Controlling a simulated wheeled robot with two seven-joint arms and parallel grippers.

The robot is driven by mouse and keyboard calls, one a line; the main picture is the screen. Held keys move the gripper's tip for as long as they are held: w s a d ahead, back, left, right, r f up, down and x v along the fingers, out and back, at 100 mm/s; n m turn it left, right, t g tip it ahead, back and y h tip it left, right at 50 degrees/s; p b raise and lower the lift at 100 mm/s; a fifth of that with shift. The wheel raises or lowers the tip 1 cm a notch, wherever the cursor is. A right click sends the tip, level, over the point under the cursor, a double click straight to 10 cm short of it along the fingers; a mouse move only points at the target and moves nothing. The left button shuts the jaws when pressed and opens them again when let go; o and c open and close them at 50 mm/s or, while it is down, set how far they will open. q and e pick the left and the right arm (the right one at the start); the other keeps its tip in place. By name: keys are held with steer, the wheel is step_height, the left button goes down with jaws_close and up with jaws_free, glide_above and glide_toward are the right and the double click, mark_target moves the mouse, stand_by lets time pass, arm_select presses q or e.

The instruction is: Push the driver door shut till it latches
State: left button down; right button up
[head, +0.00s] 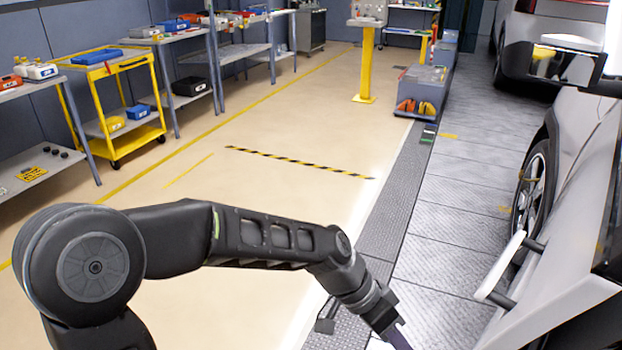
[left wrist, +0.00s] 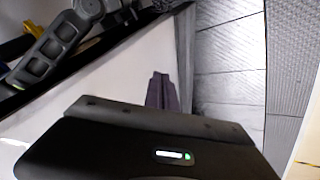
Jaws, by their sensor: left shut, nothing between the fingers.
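The silver car (head: 582,130) stands along the right edge of the head view. A pale panel with a white bar handle (head: 500,268) on dark posts reaches in at the lower right. It looks like the driver door (head: 560,305), cut off by the frame, so how far it stands open cannot be told. My left gripper (head: 398,340) is at the bottom edge, left of the handle and apart from it. In the left wrist view its dark fingers (left wrist: 162,92) are together and empty. My right gripper is out of view.
Grey tread plates (head: 455,205) cover the floor beside the car. A yellow cart (head: 115,95) and shelves line the left wall. A grey box (head: 422,90) stands far back near a yellow post (head: 366,65). The beige floor between is clear.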

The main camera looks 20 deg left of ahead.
arm_select(q)
steer(key=v, duration=0.7)
steer(key=shift+a+r, duration=0.2)
steer(key=shift+r, duration=0.05)
stand_by(0.3)
